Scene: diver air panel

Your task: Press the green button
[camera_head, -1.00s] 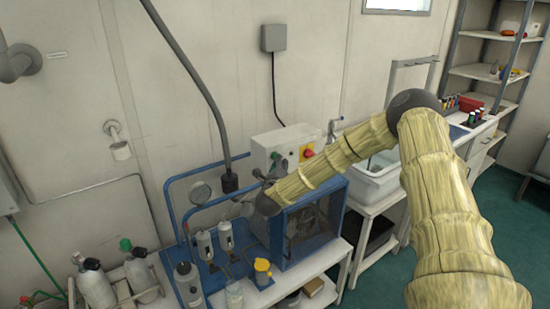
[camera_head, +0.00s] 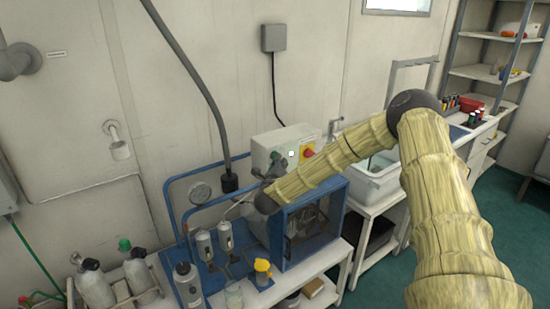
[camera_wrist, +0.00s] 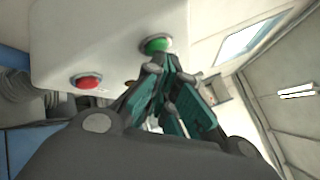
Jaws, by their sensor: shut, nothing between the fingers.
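The green button (camera_wrist: 156,45) sits on the face of a pale control box (camera_wrist: 110,40) in the wrist view. A red button (camera_wrist: 87,82) is to its left on the same face. My gripper (camera_wrist: 157,70) has its teal-padded fingers shut and empty, with the tips just below the green button in the picture; I cannot tell whether they touch it. In the head view my gripper (camera_head: 272,170) is in front of the lower part of the control box (camera_head: 268,145), and the green button is not clear there. A small white lit spot (camera_head: 291,153) shows on the box.
Gas bottles (camera_head: 95,285) stand at lower left. A sink basin (camera_head: 372,185) is at right.

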